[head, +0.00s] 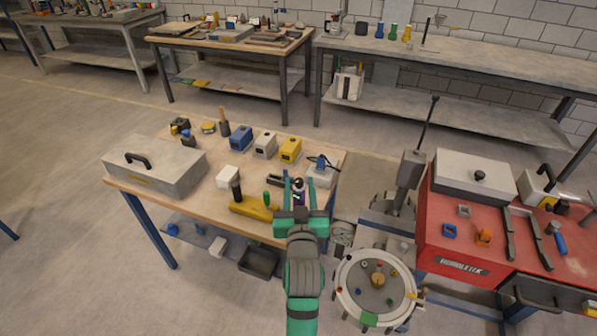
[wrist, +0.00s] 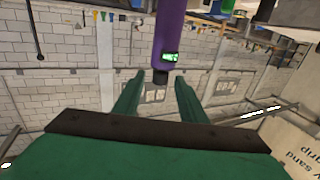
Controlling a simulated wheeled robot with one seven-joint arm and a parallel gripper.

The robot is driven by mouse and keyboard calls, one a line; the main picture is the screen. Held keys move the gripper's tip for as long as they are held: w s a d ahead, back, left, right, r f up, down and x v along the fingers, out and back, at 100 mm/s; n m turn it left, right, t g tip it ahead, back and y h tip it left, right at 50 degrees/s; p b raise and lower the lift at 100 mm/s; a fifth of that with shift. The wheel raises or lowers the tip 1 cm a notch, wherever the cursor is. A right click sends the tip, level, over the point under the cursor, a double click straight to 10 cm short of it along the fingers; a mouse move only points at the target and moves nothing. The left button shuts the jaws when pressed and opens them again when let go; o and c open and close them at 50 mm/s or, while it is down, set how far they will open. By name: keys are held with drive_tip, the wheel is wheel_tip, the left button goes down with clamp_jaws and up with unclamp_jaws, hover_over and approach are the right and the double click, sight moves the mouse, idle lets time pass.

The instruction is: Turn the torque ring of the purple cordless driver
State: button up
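The purple cordless driver (wrist: 170,32) hangs into the top middle of the wrist view, with a small green-lit panel (wrist: 170,57) and a black end (wrist: 160,78). My gripper (wrist: 157,80) is open, one green finger on each side of the black end with gaps visible. Whether the end is between the fingers or beyond them is unclear. In the head view my gripper (head: 298,180) is over the right part of the wooden bench, and a little purple (head: 299,197) shows between its fingers. I cannot make out the torque ring.
The wooden bench (head: 185,200) carries a grey case (head: 153,167), blue (head: 241,137) and yellow (head: 290,150) boxes, and a yellow tool (head: 252,208) beside my gripper. A round turntable (head: 352,304) and a red cabinet (head: 440,240) stand to the right. Open floor lies left.

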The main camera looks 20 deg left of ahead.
drive_tip(key=x, duration=0.6)
drive_tip(key=shift+w, duration=0.15)
clamp_jaws()
